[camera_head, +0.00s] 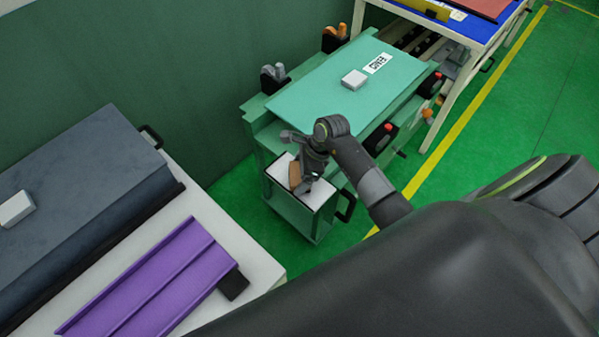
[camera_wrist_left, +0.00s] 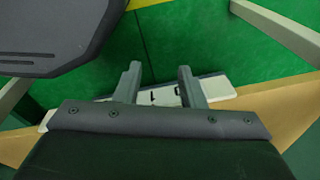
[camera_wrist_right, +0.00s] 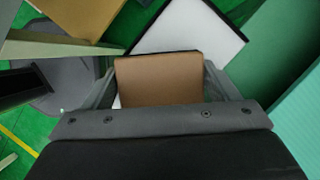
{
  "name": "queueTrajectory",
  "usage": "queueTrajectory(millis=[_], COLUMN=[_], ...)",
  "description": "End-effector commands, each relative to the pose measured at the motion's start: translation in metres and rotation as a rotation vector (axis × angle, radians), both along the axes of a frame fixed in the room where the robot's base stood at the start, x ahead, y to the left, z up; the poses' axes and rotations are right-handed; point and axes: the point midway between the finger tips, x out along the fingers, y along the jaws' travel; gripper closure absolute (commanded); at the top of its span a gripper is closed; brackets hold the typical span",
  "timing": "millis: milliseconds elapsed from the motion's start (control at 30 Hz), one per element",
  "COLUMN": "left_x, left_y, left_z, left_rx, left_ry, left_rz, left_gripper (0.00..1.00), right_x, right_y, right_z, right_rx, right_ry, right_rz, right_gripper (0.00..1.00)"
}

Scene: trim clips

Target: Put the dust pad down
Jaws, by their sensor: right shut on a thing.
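The dust pad appears to be the brown block (camera_wrist_right: 158,80) between the fingers of my right gripper (camera_wrist_right: 158,70). The right gripper is shut on it, with a finger at each side. In the head view the brown pad (camera_head: 295,175) is tilted, and my right gripper (camera_head: 303,178) is over the white-topped end shelf (camera_head: 318,194) of the green cart. I cannot tell whether the pad touches that surface. The white surface (camera_wrist_right: 190,28) also shows beyond the pad in the right wrist view. My left gripper (camera_wrist_left: 160,75) is open and empty in the left wrist view.
The green cart's cover (camera_head: 330,95) carries a white block (camera_head: 354,79) and a label. A black handle (camera_head: 346,206) stands beside the end shelf. At left are a dark box (camera_head: 80,180), another white block (camera_head: 15,208) and a purple panel (camera_head: 160,285). A blue-topped table (camera_head: 480,30) stands behind.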

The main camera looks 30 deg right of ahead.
Motion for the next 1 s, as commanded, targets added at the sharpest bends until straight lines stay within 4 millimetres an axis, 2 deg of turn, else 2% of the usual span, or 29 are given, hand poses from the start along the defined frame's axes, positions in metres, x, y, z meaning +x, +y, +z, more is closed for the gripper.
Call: queueTrajectory(millis=[33,167,533,1000], left_x=[-0.002,-0.003,-0.002,-0.001], left_y=[-0.001,-0.002,-0.002,-0.002], left_z=[-0.003,-0.002,0.005,0.061], left_rx=[-0.001,-0.002,-0.003,-0.003], left_ry=[0.003,0.005,0.004,0.002], left_rz=[0.001,0.001,0.001,0.001], left_gripper=[0.64,0.64,0.64,0.64], right_x=[0.0,0.0,0.0,-0.012], right_y=[0.0,0.0,0.0,-0.026], right_z=[-0.002,-0.001,0.006,0.076], right_rx=[0.0,0.0,0.0,-0.001], right_ry=[0.0,0.0,0.0,0.0], right_rz=[0.0,0.0,0.0,0.0], right_gripper=[0.18,0.01,0.0,0.0])
